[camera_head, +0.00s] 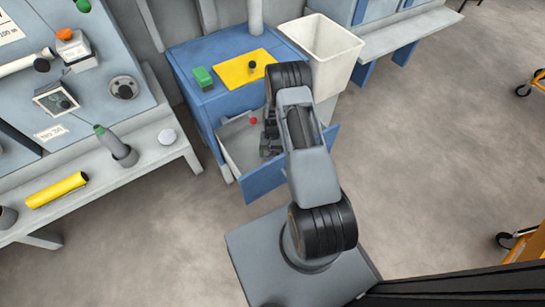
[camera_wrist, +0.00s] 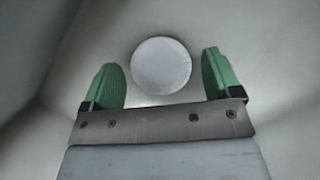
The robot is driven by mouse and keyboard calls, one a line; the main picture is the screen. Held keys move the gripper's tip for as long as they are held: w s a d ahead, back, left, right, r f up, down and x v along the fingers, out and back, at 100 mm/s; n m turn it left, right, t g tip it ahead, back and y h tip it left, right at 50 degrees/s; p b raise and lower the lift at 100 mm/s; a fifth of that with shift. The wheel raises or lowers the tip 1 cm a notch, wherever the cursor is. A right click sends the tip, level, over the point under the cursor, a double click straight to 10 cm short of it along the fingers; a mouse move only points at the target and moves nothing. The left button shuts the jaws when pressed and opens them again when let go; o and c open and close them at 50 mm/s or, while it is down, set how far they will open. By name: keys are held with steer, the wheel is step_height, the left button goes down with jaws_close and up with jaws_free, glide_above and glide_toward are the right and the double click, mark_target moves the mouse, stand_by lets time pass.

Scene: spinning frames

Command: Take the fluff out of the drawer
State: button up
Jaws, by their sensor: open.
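The blue drawer (camera_head: 262,182) is pulled open below the blue cabinet, and its pale interior shows. My gripper (camera_head: 266,145) reaches down into the drawer, partly hidden by my arm. In the wrist view my gripper (camera_wrist: 162,72) is open, with two green fingertips apart. A round, pale grey-white thing (camera_wrist: 162,66), which looks like the fluff, lies between and slightly beyond the fingertips. It touches neither finger in the picture. Pale drawer walls surround it in the wrist view. In the head view I cannot make out the fluff; my arm covers part of the drawer.
A white bin (camera_head: 322,48) stands to the right of the cabinet. A grey bench with a yellow roll (camera_head: 56,190) is at left. The floor at right is largely clear.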

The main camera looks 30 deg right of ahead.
steer(key=shift+f, duration=0.2)
steer(key=c, duration=1)
steer(key=shift+r, duration=0.1)
